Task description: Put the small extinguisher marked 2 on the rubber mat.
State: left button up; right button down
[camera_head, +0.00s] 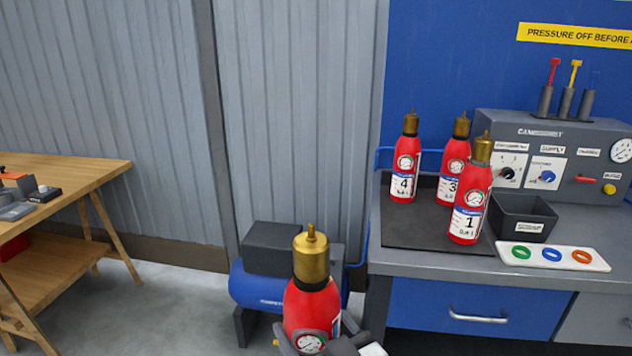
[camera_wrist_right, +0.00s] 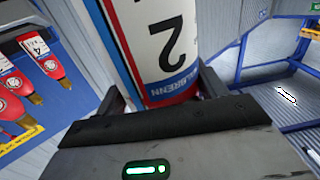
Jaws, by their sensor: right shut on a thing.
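The small red extinguisher marked 2 (camera_head: 312,302) has a brass top and stands out in front of the bench, low in the middle of the head view. My right gripper (camera_head: 322,345) is shut around its body. In the right wrist view the white label with the 2 (camera_wrist_right: 160,35) shows between the fingers. The dark rubber mat (camera_head: 415,235) lies on the grey bench, up and to the right of the held extinguisher. Extinguishers 4 (camera_head: 404,165), 3 (camera_head: 453,170) and 1 (camera_head: 468,205) stand upright on it. My left gripper is out of view.
A black bin (camera_head: 522,218) and a white tray with coloured rings (camera_head: 553,257) sit right of the mat. A grey control panel (camera_head: 550,150) stands behind. A blue compressor (camera_head: 258,285) is on the floor, and a wooden table (camera_head: 75,175) stands left. The mat's front left is bare.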

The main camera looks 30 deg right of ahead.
aim_at(409, 223)
jog(key=z, duration=0.8)
jog(key=i, duration=0.8)
jog(key=z, duration=0.5)
